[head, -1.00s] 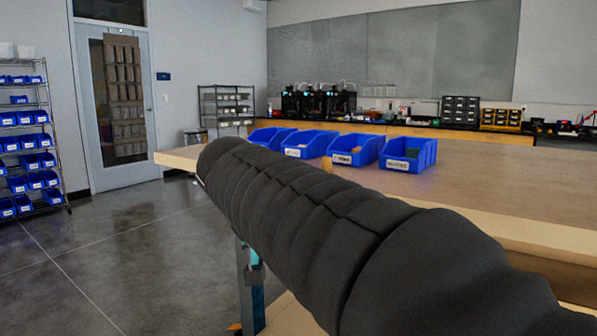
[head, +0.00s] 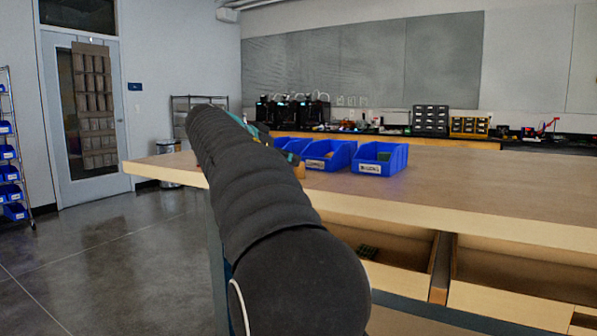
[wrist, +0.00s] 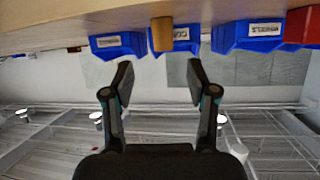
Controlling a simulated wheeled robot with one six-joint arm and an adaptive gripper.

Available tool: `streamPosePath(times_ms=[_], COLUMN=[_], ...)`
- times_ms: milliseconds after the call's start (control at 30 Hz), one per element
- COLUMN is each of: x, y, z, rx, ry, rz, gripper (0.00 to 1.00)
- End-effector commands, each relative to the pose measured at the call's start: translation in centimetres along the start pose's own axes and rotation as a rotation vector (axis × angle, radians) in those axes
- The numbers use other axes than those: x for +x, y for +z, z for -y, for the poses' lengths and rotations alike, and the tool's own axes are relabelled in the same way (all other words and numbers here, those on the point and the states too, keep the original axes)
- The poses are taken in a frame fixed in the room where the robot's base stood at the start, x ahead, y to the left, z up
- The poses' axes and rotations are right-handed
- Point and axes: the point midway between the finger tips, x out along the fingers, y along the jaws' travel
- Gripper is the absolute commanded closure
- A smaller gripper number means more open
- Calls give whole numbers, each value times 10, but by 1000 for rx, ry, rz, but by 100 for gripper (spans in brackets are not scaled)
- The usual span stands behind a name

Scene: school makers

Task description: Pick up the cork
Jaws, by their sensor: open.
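The cork, a tan tapered block (wrist: 162,33), shows at the top of the wrist view, where the picture is upside down. It stands on the tabletop in front of the blue bins. In the head view a small tan-orange piece (head: 299,171), likely the cork, peeks out beside my dark arm, which hides most of it. My gripper (wrist: 160,78) is open and empty. Its two fingers point toward the bench, with the cork in line between them but beyond the tips, apart from them.
Blue labelled bins (head: 380,159) stand on the wooden bench (head: 470,190) behind the cork; my arm hides some. A red object (wrist: 303,25) is at the wrist view's right edge. Open shelves are under the bench. The floor (head: 110,260) at left is clear.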

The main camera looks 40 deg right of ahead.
Motion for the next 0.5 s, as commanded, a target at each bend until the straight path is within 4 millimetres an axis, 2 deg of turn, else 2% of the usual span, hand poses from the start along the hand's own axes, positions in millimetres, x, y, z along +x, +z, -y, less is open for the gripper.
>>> streamPosePath(times_ms=[100, 500], x=[17, 43], y=[-1, -3], z=[0, 2], rx=[0, -1], ry=[2, 0], rz=[0, 1], gripper=[42, 42])
